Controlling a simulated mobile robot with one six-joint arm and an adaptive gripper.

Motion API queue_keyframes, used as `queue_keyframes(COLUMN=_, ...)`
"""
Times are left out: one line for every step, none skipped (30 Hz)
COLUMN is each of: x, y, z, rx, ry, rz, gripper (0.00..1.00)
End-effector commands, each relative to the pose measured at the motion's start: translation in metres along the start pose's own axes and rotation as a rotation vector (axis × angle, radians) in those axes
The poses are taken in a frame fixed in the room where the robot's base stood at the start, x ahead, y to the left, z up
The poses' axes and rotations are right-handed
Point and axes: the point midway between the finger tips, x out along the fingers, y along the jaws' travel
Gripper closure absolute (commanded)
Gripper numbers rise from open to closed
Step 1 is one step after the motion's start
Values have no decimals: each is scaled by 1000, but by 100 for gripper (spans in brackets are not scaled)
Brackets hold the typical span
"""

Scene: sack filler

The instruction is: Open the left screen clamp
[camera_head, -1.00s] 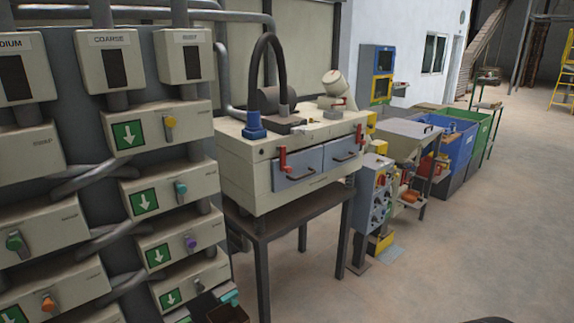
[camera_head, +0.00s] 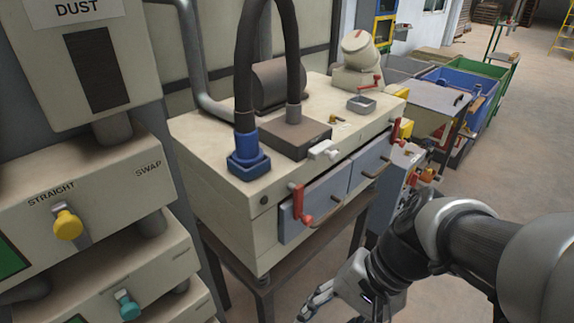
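The left screen clamp is a red lever (camera_head: 300,204) on the front left of the cream screen machine (camera_head: 225,205), beside a grey-blue drawer front (camera_head: 325,200). Its arm hangs down, and its lower end sticks out to the right. My gripper (camera_head: 318,300) is at the bottom edge of the head view, below and apart from the left clamp. Its fingers are small and partly cut off, so I cannot tell its opening.
A panel of cream boxes with a yellow knob (camera_head: 68,225) and a teal knob (camera_head: 128,305) stands close at the left. A blue hose fitting (camera_head: 247,160) sits on the machine top. The machine rests on a dark stand (camera_head: 264,290). Open floor lies at right.

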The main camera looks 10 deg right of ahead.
Motion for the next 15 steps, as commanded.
queue_keyframes(x=10, y=-1, z=-4, rx=146, ry=-95, rz=-68, gripper=56)
queue_keyframes(x=13, y=-5, z=-6, rx=225, ry=-146, rz=-115, gripper=56)
queue_keyframes(x=16, y=-10, z=-11, rx=329, ry=-212, rz=-181, gripper=56)
queue_keyframes(x=17, y=-14, z=-16, rx=407, ry=-259, rz=-232, gripper=56)
queue_keyframes(x=18, y=-18, z=-22, rx=486, ry=-305, rz=-287, gripper=56)
queue_keyframes(x=17, y=-23, z=-32, rx=589, ry=-364, rz=-363, gripper=56)
queue_keyframes(x=16, y=-26, z=-40, rx=664, ry=-406, rz=-423, gripper=56)
queue_keyframes(x=14, y=-28, z=-50, rx=739, ry=-446, rz=-484, gripper=56)
queue_keyframes(x=11, y=-29, z=-65, rx=836, ry=-495, rz=-568, gripper=56)
queue_keyframes(x=8, y=-29, z=-77, rx=907, ry=-529, rz=-632, gripper=56)
queue_keyframes(x=5, y=-27, z=-89, rx=972, ry=-562, rz=-694, gripper=56)
queue_keyframes(x=1, y=-24, z=-105, rx=1054, ry=-599, rz=-776, gripper=56)
queue_keyframes(x=-1, y=-20, z=-118, rx=1111, ry=-622, rz=-836, gripper=56)
queue_keyframes(x=-4, y=-15, z=-129, rx=1163, ry=-645, rz=-893, gripper=56)
queue_keyframes(x=-7, y=-8, z=-143, rx=1226, ry=-669, rz=-962, gripper=56)
